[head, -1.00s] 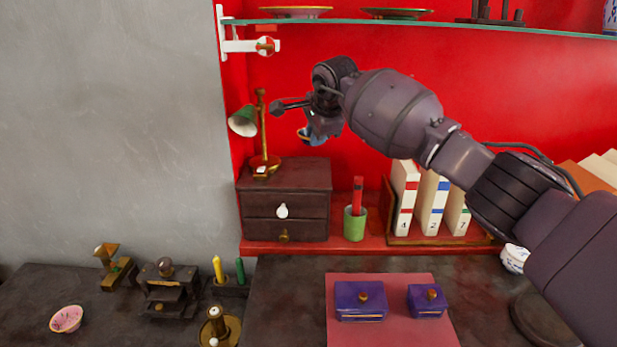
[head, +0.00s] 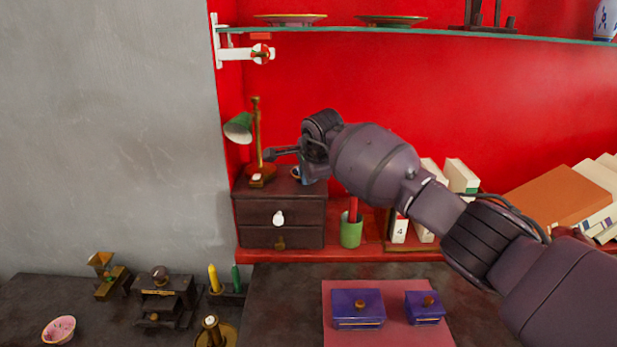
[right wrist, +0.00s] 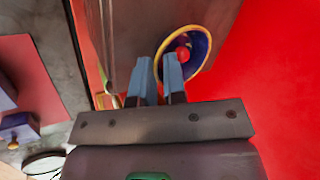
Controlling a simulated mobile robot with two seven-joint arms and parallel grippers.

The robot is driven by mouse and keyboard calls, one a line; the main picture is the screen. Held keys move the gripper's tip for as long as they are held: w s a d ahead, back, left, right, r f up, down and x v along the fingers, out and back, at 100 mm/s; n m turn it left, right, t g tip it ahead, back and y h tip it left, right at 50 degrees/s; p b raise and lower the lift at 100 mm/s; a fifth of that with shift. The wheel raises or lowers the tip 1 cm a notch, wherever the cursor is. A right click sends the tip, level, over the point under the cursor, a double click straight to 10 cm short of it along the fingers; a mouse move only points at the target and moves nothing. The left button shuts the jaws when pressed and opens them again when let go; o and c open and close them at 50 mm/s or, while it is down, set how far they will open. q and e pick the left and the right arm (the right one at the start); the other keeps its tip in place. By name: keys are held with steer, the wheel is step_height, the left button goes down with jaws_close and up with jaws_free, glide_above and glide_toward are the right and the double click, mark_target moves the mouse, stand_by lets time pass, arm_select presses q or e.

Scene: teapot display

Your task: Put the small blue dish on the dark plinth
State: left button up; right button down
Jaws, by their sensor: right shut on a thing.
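The small blue dish (right wrist: 201,47) has a yellow rim, and a small red round spot shows in it in the right wrist view. My right gripper (right wrist: 159,62) is shut on its rim. In the head view the dish (head: 296,173) is mostly hidden by my right gripper (head: 303,168), close over the top of a dark drawer cabinet (head: 262,213). I cannot tell whether it touches that top. This cabinet is the dark block that may be the plinth; no other clear one shows. My left gripper is not in view.
A green-shaded brass lamp (head: 240,128) stands on the cabinet's left, close to my right gripper. A green cup (head: 351,230) and books (head: 399,228) stand to the right on the red shelf. A glass shelf (head: 400,33) runs above. Purple boxes (head: 357,307) sit below.

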steer(key=shift+f, duration=0.3)
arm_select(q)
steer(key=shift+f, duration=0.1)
arm_select(e)
steer(key=shift+f, duration=0.15)
steer(key=c, duration=1.5)
jaws_free()
steer(key=shift+o, duration=0.2)
steer(key=shift+r, duration=0.3)
arm_select(q)
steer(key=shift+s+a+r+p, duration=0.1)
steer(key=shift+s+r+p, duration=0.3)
steer(key=shift+p, duration=0.4)
arm_select(e)
steer(key=v, duration=1.1)
steer(key=shift+s+r, duration=0.25)
steer(key=shift+s, duration=0.05)
